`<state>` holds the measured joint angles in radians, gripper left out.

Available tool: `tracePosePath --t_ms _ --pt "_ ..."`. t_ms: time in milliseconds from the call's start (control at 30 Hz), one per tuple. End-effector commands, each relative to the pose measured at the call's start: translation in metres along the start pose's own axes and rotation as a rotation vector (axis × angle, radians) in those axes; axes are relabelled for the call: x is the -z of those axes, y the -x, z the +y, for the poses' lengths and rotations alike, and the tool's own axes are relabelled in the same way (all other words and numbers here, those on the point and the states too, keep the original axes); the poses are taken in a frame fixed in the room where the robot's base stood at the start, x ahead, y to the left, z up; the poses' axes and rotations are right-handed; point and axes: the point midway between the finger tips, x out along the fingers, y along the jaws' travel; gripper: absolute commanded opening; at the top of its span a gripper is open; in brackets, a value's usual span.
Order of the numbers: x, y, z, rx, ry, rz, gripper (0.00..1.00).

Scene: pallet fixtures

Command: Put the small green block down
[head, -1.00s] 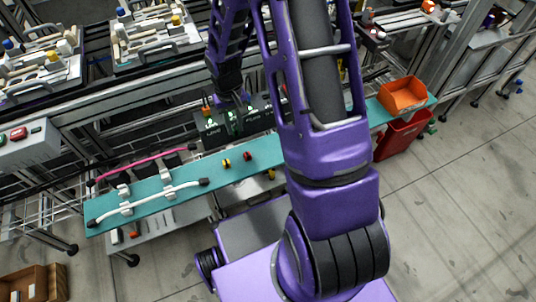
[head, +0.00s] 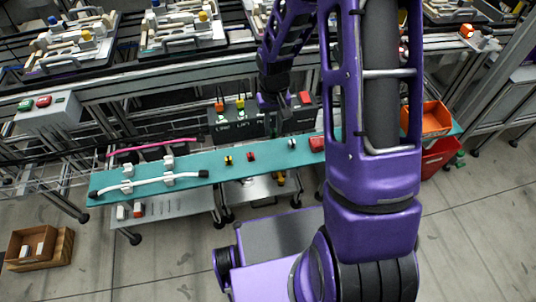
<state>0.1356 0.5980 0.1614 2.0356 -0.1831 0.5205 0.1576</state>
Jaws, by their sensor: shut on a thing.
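My gripper (head: 274,118), dark and small in the head view, hangs at the front of the dark labelled rack (head: 222,130), above the back edge of the teal shelf (head: 215,163). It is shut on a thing. The small green block is mostly hidden by the gripper and too small to make out clearly. The rack has several compartments with labels on its front. Yellow and orange parts show at its left compartments, and a red part (head: 304,98) at its right end.
On the shelf lie a white hose in clips (head: 165,182), a yellow-black part (head: 228,160), a red part (head: 251,157) and a white part (head: 292,143). An orange bin (head: 436,117) stands at the right. My arm hides the shelf's right part. Conveyor trays stand behind.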

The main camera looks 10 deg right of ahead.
Motion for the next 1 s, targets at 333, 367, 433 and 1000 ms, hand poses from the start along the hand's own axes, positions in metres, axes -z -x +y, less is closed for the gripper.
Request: tracePosePath --t_ms 333,367,433,1000 --pt "0.0 -0.054 0.0 0.0 0.0 -0.002 0.0" --pt "0.0 -0.056 0.0 0.0 0.0 -0.002 0.0" --pt "-0.001 -0.062 0.0 0.0 0.0 -0.003 0.0" --pt "0.0 -0.096 0.0 0.0 0.0 -0.001 0.0"
